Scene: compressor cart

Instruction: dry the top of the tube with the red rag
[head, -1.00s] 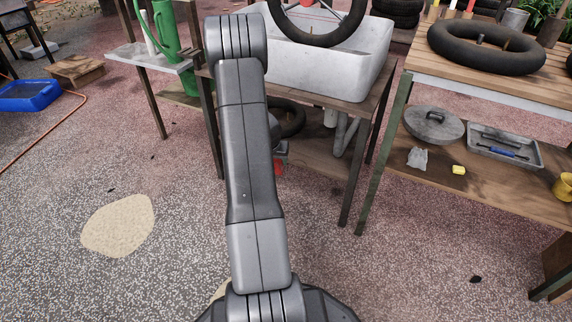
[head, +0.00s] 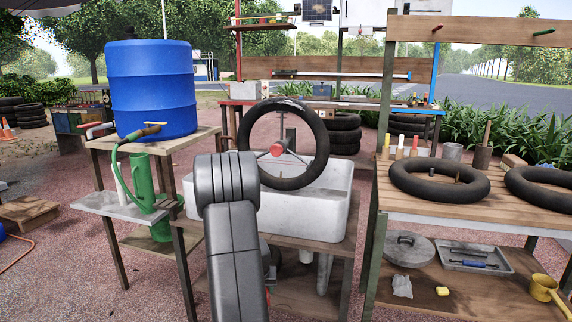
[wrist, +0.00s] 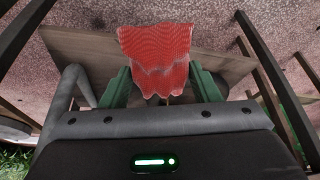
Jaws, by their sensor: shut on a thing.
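A black tube (head: 318,133) stands upright in the white sink (head: 322,215), its whole ring in sight with the top free. My gripper (wrist: 162,84) is shut on the red rag (wrist: 158,48), which spreads out beyond the green fingers in the wrist view. In the head view my arm hides most of the gripper; a sliver of red shows beside the arm, below the sink rim. The rag is apart from the tube.
A blue barrel (head: 152,90) with a tap and green hose stands left of the sink. A wooden bench (head: 390,205) on the right bears more black tubes (head: 412,190). A shelf under the sink lies close to my gripper.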

